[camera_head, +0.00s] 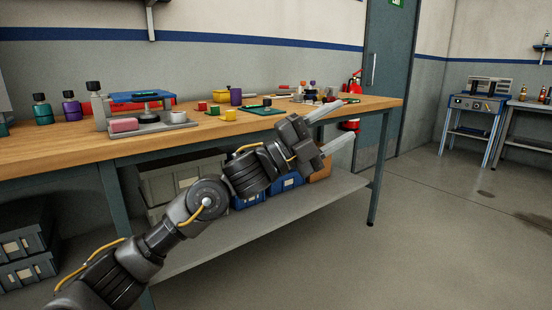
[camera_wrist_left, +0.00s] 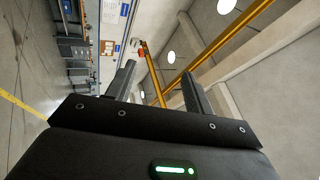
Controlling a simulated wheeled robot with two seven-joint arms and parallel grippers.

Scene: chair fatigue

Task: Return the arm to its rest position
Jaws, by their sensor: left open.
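My left gripper (camera_head: 336,129) is open and empty in the head view, in front of the bench's front edge near its right end. Its arm comes up from the lower left, and its two pale fingers point up and to the right. The left wrist view shows the two dark fingers of my left gripper (camera_wrist_left: 158,88) spread apart with nothing between them. My right gripper is in neither view.
A wooden workbench (camera_head: 60,145) carries a grey fixture with a blue plate (camera_head: 140,97), bottles and small coloured blocks. Bins stand on its lower shelf (camera_head: 270,215). A blue machine stand (camera_head: 478,103) is at the right. The floor (camera_head: 440,230) right of the bench is clear.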

